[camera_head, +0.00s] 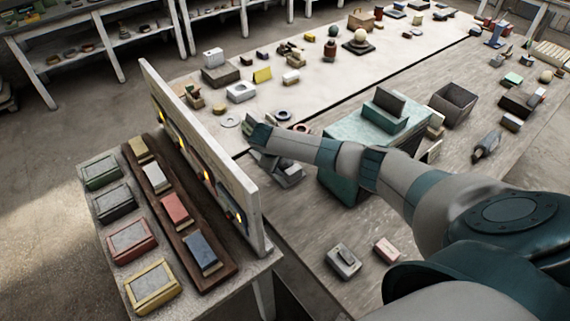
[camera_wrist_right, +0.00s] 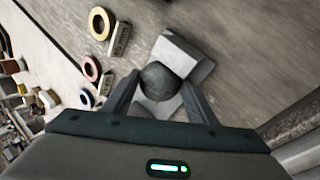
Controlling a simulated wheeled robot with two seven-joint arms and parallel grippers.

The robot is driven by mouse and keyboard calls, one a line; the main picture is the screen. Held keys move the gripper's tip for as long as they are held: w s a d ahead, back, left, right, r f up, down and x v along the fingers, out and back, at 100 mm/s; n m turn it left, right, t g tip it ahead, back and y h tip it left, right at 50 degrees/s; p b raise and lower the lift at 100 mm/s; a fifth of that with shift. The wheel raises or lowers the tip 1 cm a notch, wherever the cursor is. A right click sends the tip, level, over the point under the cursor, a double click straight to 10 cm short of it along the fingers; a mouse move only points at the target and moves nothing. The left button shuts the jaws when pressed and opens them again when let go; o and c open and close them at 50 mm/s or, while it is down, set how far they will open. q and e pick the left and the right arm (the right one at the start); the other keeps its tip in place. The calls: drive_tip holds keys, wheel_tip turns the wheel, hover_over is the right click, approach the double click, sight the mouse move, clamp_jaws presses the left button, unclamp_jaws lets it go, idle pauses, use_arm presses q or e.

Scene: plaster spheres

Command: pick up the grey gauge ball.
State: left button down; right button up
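The grey gauge ball (camera_wrist_right: 160,81) is a dark, round ball in the right wrist view. It lies between the fingertips of my right gripper (camera_wrist_right: 161,84), with one finger close on each side. I cannot tell whether the fingers press on it or leave a small gap. A pale grey angular block (camera_wrist_right: 176,53) is right behind the ball. In the head view my right arm reaches in from the right over the table, and the ball cannot be made out there. My left gripper is in neither view.
A yellow ring (camera_wrist_right: 101,23) and a pink ring (camera_wrist_right: 91,68) lie left of the gripper. In the head view, a teal box (camera_head: 340,187) stands under my forearm, with an open grey bin (camera_head: 453,103) beyond it. An upright white panel (camera_head: 205,165) with small lights stands left of the hand.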

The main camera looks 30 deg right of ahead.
sight(284, 160)
drive_tip(key=c, duration=0.8)
drive_tip(key=shift+r, duration=0.1)
drive_tip(key=shift+w+r+b, duration=0.1)
drive_tip(key=shift+r+b, duration=0.3)
drive_tip(key=shift+r, duration=0.3)
wheel_tip(284, 160, up, 8)
drive_tip(key=b, duration=0.2)
drive_tip(key=shift+f+b, duration=0.25)
drive_tip(key=shift+b, duration=0.15)
drive_tip(key=shift+r, duration=0.5)
